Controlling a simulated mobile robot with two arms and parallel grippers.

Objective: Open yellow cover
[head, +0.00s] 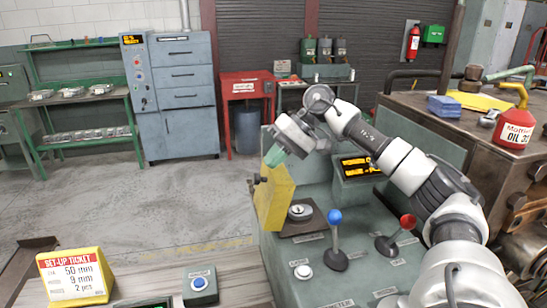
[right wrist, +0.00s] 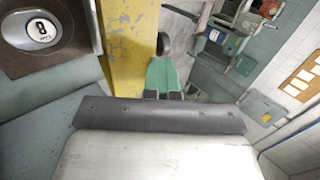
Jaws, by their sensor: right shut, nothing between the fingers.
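The yellow cover (head: 273,203) stands upright, tilted slightly, at the left edge of the green control panel. The round dial (head: 300,211) beside it is uncovered, on a dark plate. My right gripper (head: 274,156), with green fingertips, is shut and empty just above the cover's top edge. In the right wrist view the shut green fingers (right wrist: 164,77) are next to the yellow cover (right wrist: 126,45), on the side away from the dial (right wrist: 42,30). I cannot tell whether they touch it. My left gripper is not in view.
A blue-knobbed lever (head: 335,235) and a red-knobbed lever (head: 402,233) rise from the panel. A lit display (head: 360,166) stands behind. A red oil can (head: 514,127) is on the machine at right. The floor left of the panel is clear.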

